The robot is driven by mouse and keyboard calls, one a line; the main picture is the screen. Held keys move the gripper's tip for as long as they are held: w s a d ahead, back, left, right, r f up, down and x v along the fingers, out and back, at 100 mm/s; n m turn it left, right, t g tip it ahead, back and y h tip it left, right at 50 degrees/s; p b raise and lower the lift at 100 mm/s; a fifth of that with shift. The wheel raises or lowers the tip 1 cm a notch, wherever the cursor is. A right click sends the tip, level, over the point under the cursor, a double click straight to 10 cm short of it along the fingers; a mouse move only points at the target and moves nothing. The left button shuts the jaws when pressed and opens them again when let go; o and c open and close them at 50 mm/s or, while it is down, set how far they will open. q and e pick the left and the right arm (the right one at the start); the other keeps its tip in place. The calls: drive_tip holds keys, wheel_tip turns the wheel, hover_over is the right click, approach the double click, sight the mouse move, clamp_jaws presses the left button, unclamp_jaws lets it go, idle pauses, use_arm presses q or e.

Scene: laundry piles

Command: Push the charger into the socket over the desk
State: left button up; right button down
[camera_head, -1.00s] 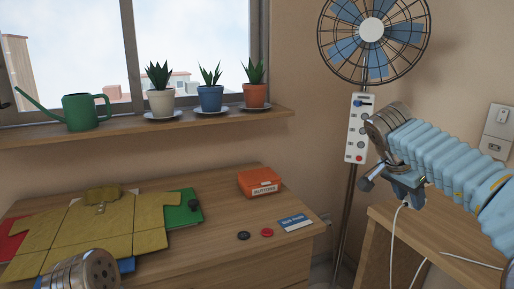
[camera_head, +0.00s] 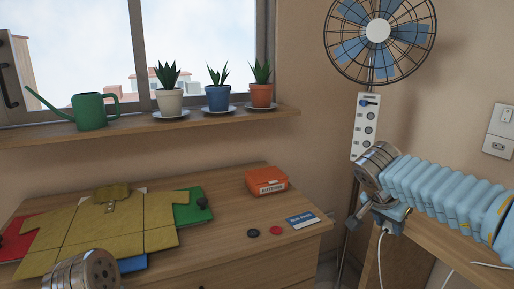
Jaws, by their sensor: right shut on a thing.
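My right gripper (camera_head: 376,212) is at the right of the head view, in front of the fan pole, shut on the charger. The charger is mostly hidden by the jaws, and its white cable (camera_head: 380,252) hangs from below them. The wall plate with a switch and a socket (camera_head: 498,146) is at the right edge, up and to the right of the gripper and well apart from it. Of my left arm only the metal wrist (camera_head: 85,272) shows at the bottom left; its fingers are not visible.
A wooden desk (camera_head: 432,236) is below my right arm. A standing fan (camera_head: 378,32) is behind the gripper. A dresser (camera_head: 215,236) holds a yellow shirt (camera_head: 118,228), an orange box (camera_head: 266,181) and buttons. Potted plants and a green watering can (camera_head: 90,111) stand on the windowsill.

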drive_tip(key=s+a+f+n+t+y, duration=0.15)
drive_tip(key=a+f+n, duration=0.3)
drive_tip(key=f, duration=0.45)
drive_tip(key=a+f+n+t+y, duration=0.1)
drive_tip(key=a+f+n+y, duration=0.15)
drive_tip(key=a+f, duration=0.55)
drive_tip(key=s+a+f+n+y, duration=0.2)
drive_tip(key=a+f+n+y, duration=0.2)
drive_tip(key=a+n, duration=0.65)
drive_tip(key=r+m, duration=0.1)
drive_tip(key=m, duration=0.1)
drive_tip(key=s+r+m+h, duration=0.1)
drive_tip(key=r+m, duration=0.1)
drive_tip(key=s+d+r+m+h, duration=0.1)
drive_tip(key=m, duration=0.1)
drive_tip(key=shift+s+d+r, duration=0.1)
drive_tip(key=shift+s+r, duration=0.1)
drive_tip(key=shift+r, duration=0.1)
